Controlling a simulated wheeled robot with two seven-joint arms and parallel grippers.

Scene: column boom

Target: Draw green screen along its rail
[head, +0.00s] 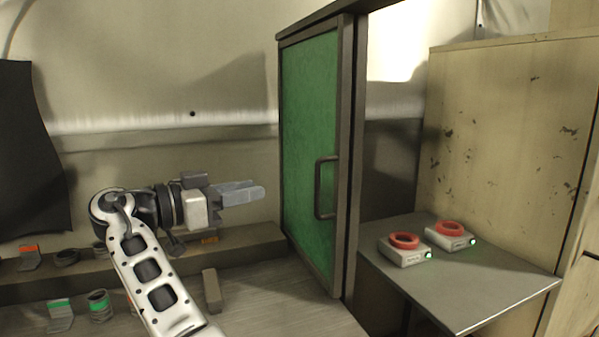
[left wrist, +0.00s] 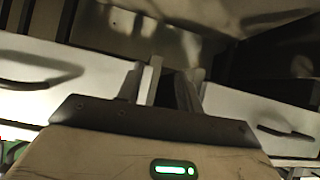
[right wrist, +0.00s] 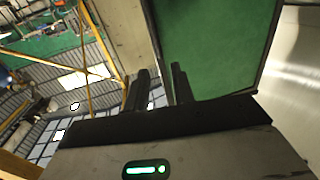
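The green screen (head: 310,130) is a tall framed panel standing in the middle of the head view. A grey D-shaped bar handle (head: 318,190) is on its right side. A dark rail (head: 315,18) runs along its top. My right gripper (head: 255,191) is left of the screen and its handle in the picture, pointing right, apart from the handle. The green panel also shows in the right wrist view (right wrist: 210,45), beyond the fingers, which are parted with nothing between them. My left gripper (left wrist: 168,85) shows only in its wrist view, fingers parted and empty.
A low ledge (head: 250,240) and several banded pieces are at the lower left. White drawers (left wrist: 50,80) face the left wrist.

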